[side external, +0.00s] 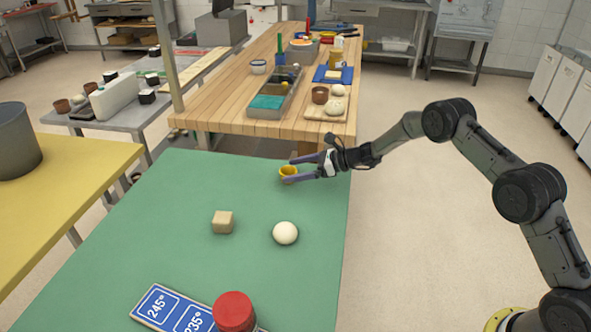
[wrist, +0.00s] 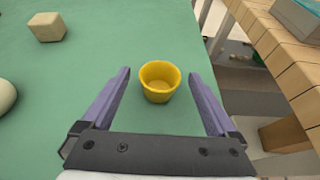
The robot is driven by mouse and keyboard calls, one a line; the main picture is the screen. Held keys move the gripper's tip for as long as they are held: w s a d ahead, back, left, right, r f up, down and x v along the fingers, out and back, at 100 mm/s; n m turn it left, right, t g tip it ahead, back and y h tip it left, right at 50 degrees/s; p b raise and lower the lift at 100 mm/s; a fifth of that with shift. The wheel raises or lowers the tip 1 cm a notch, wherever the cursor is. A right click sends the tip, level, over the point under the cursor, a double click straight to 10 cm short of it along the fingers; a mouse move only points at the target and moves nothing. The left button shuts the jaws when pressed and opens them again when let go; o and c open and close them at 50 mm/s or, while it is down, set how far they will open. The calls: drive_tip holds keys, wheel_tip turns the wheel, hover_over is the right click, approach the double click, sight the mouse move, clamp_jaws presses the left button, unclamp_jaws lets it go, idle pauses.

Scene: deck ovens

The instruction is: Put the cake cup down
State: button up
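The cake cup (side external: 287,171) is small and yellow. It stands upright and looks empty on the green table (side external: 180,190) near its far right part. In the wrist view the cup (wrist: 159,83) sits between the two purple fingertips. My gripper (side external: 292,169) is open around the cup, with a visible gap on each side in the wrist view (wrist: 158,76). The fingers do not appear to touch it. The cup's base seems to rest on the green surface.
A beige cube (side external: 223,222) and a white ball (side external: 285,233) lie nearer on the green table. A red-lidded jar (side external: 234,311) and a blue temperature sign (side external: 172,308) are at its front. A wooden bench (side external: 215,105) stands beyond the far edge. The table's left middle is clear.

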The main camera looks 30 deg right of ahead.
drive_tip(key=shift+r, duration=0.1)
drive_tip(key=shift+s+d+r, duration=0.15)
drive_tip(key=shift+r, duration=0.05)
drive_tip(key=v, duration=1.1)
drive_tip(key=shift+s+d+r, duration=0.15)
drive_tip(key=s+a+r+n+g+h, duration=0.1)
drive_tip(key=s+a+r+n+g, duration=0.2)
drive_tip(key=s+a+r+n, duration=0.35)
drive_tip(key=s+a+r+n+g, duration=0.2)
drive_tip(key=s+a+r+n, duration=0.1)
drive_tip(key=s+r+n, duration=0.55)
drive_tip(key=s+d+r+n+h, duration=0.1)
drive_tip(key=s+n, duration=0.3)
drive_tip(key=s, duration=0.5)
drive_tip(key=s+d+n+h, duration=0.3)
drive_tip(key=s+n+h, duration=0.1)
drive_tip(key=s, duration=0.6)
drive_tip(key=s+d+r+n+h, duration=0.1)
drive_tip(key=s+d+n+h, duration=0.1)
drive_tip(key=s, duration=0.7)
drive_tip(key=shift+s+d+r+n+t+h, duration=0.15)
drive_tip(key=shift+s+r+n+t+h, duration=0.25)
drive_tip(key=shift+n+h, duration=0.5)
